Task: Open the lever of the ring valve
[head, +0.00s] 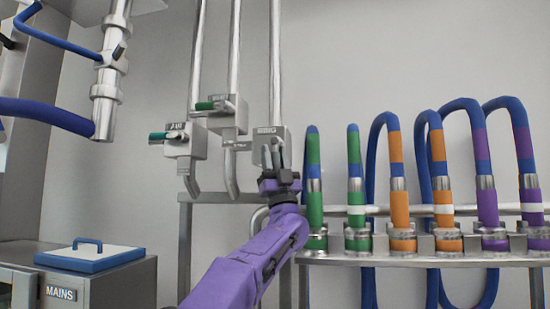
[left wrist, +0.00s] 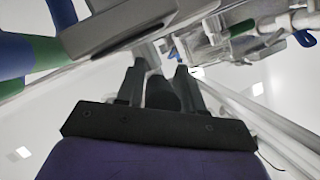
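The ring valve (head: 269,135) is a grey box labelled RING on a vertical steel pipe, the rightmost and lowest-reaching of the boxes on the wall. A short metallic piece (head: 238,146) juts left from it; I cannot tell whether this is its lever. My left gripper (head: 272,153) points up in front of the valve's lower part and covers some of it. In the left wrist view its two fingers (left wrist: 160,70) stand apart, with a dark rounded part between them. A grey block lies just beyond the fingertips; contact cannot be told. My right gripper is not in view.
Two similar valves with green handles, the middle valve (head: 229,113) and the left valve (head: 185,140), stand left of the ring valve. Several coloured hoses (head: 397,160) rise from a metal rail (head: 420,260) at the right.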

